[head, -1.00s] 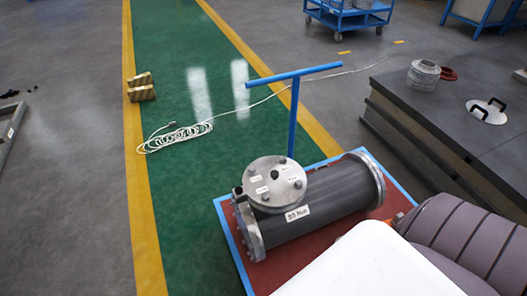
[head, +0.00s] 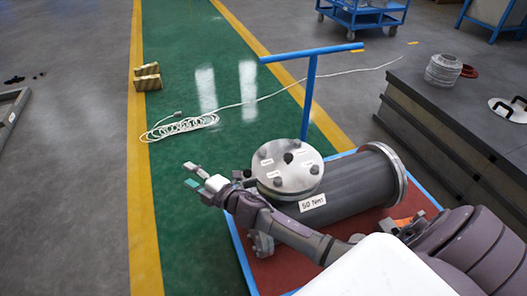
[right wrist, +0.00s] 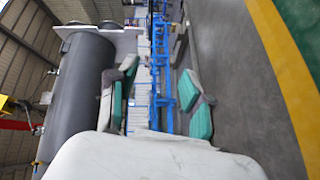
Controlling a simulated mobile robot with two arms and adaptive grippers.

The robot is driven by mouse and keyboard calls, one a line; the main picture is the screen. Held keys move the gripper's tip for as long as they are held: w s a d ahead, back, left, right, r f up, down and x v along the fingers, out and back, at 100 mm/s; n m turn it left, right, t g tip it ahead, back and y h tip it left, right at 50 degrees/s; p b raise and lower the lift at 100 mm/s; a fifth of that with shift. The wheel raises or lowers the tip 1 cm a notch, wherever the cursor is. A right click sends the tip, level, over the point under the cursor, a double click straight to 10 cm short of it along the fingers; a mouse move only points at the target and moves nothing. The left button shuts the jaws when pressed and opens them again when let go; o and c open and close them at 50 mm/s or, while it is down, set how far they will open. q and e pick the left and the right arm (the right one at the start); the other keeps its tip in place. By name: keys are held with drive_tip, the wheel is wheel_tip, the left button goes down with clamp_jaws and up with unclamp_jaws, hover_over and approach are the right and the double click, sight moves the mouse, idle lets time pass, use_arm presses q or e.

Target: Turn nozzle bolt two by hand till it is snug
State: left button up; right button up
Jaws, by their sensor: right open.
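The dark grey flanged shell (head: 345,188) lies on a red cart with a "50 Nm" label on its side. Its round nozzle flange (head: 284,177) faces up and carries several bolts with small white tags; the tag text is too small to tell which is bolt two. My right gripper (head: 189,175) is open and empty, left of the nozzle flange and apart from the bolts, with its forearm across the shell's near left end. The right wrist view shows its teal-padded fingers (right wrist: 158,88) spread, with the dark shell (right wrist: 82,88) beside them. My left gripper is out of view.
The blue T-handle (head: 310,95) of the cart rises behind the nozzle. A white coiled cable (head: 180,127) lies on the green walkway. A dark platform (head: 455,120) with a wire coil (head: 444,70) stands at right.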

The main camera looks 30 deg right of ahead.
drive_tip(key=w+a+r+n+g+y, duration=0.2)
drive_tip(key=a+r+n+y, duration=0.2)
drive_tip(key=r+n+y, duration=0.3)
drive_tip(key=n+g+h+b, duration=0.5)
drive_tip(key=n+g+h, duration=0.85)
drive_tip(key=n, duration=0.85)
approach(263, 151)
drive_tip(key=shift+g, duration=0.35)
drive_tip(key=f, duration=0.2)
drive_tip(key=f+b, duration=0.1)
drive_tip(key=f, duration=0.4)
drive_tip(key=shift+w+d+b, duration=0.25)
drive_tip(key=shift+w+b, duration=0.05)
drive_tip(key=shift+b, duration=0.1)
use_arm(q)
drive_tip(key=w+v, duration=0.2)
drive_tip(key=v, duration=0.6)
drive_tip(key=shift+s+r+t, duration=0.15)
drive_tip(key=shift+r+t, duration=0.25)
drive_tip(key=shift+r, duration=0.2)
use_arm(e)
drive_tip(key=shift+f, duration=0.65)
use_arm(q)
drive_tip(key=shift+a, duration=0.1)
use_arm(e)
clamp_jaws()
